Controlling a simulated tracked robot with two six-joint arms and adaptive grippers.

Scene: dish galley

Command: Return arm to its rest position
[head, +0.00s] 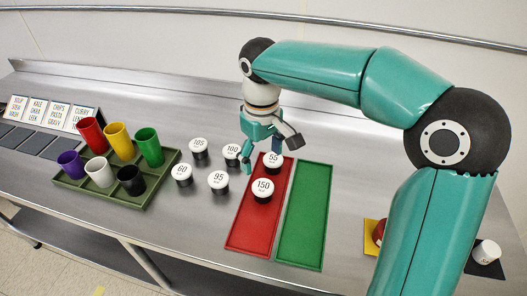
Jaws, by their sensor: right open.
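My right arm comes in from the right edge and bends over the steel counter. My right gripper (270,151) points down and is open, with nothing seen between its fingers. It is over the far end of the red mat (246,229), close to the puck marked 55 (272,162) and the puck marked 100 (232,153). I cannot tell whether a finger touches either one. My left gripper is not in view.
The puck marked 150 (263,190) is on the red mat; pucks 105 (199,147), 60 (182,175) and 95 (218,181) stand left of it. An empty green mat (303,222) lies alongside. A tray (96,208) of coloured cups and several cards (37,111) are left.

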